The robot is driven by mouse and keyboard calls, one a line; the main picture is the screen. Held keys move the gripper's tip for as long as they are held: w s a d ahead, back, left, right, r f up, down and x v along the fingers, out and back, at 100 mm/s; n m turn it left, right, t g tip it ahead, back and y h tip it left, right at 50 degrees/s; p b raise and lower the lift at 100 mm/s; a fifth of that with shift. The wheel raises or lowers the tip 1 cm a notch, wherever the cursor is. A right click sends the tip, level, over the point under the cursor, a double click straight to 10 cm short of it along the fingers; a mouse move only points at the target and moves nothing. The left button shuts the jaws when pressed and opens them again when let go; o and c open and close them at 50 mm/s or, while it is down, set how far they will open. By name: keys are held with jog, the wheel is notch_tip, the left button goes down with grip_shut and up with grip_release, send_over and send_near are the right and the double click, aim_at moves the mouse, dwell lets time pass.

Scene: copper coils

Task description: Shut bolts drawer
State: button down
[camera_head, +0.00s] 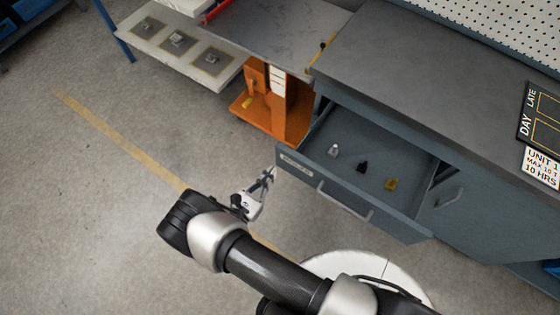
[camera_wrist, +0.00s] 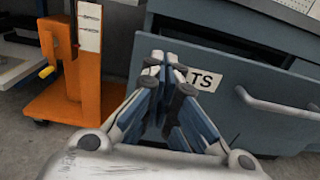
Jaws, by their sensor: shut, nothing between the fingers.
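The bolts drawer (camera_head: 345,204) is pulled out of the grey-blue workbench in the head view. Its label is on the left of its front, and a curved handle (camera_head: 344,202) runs across the front. My gripper (camera_head: 268,174) is shut and empty, just off the front left corner of the drawer. I cannot tell whether the fingertips touch the drawer front.
An orange wheeled stand (camera_head: 290,112) is left of the drawer, close to its side; it also shows in the wrist view (camera_wrist: 70,100). A grey benchtop (camera_head: 420,65) lies above the drawer. A shelf with several squares (camera_head: 150,42) is at upper left. Floor at left is clear.

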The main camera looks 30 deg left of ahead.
aim_at(286, 154)
jog(key=w, duration=0.4)
jog(key=w+b, duration=0.1)
jog(key=w, duration=0.1)
jog(key=shift+d, duration=0.25)
jog(key=shift+d, duration=0.1)
